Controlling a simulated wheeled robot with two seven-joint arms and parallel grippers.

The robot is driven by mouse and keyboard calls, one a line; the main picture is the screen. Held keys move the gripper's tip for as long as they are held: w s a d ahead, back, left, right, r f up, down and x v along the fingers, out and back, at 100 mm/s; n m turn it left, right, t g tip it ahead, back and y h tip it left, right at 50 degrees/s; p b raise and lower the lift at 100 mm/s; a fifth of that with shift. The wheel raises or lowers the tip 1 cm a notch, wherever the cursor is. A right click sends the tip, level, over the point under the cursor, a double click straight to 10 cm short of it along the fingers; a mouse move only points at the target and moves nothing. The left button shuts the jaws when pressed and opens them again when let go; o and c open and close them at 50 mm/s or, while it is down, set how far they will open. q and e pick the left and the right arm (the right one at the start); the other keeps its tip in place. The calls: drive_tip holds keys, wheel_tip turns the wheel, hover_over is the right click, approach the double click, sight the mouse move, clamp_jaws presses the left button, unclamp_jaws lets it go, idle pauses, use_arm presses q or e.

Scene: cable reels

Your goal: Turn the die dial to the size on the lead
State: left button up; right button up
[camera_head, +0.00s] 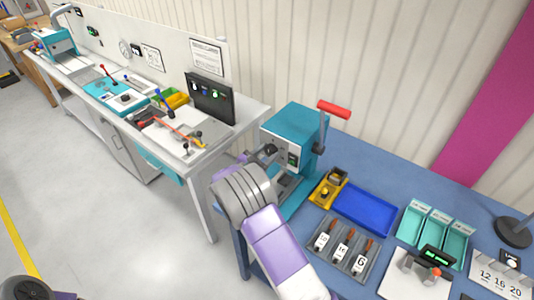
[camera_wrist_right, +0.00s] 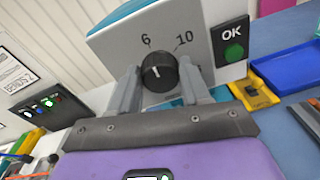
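The die dial (camera_wrist_right: 159,72) is a black round knob with a white mark on the grey front of a teal machine (camera_head: 293,133). The numbers 6 and 10 are printed above it. The white mark is near upright; I cannot tell exactly which number it points to. My right gripper (camera_wrist_right: 161,80) has a finger on each side of the dial, close against it, and seems shut on it. In the head view my right gripper (camera_head: 266,152) is at the machine's front. Three leads with white number tags (camera_head: 342,250) lie in a grey tray; one tag seems to read 6. My left gripper is not in view.
A green OK light (camera_wrist_right: 234,53) is right of the dial. The machine has a red-handled lever (camera_head: 334,109). A yellow block (camera_head: 328,189), a blue tray (camera_head: 364,208) and teal bins (camera_head: 436,228) stand on the blue bench. Another workbench (camera_head: 205,150) is at the left.

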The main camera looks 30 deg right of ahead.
drive_tip(key=o, duration=0.3)
drive_tip(key=shift+o, duration=0.2)
drive_tip(key=v, duration=0.7)
drive_tip(key=shift+a+b, duration=0.3)
drive_tip(key=shift+b, duration=0.15)
drive_tip(key=shift+s, duration=0.15)
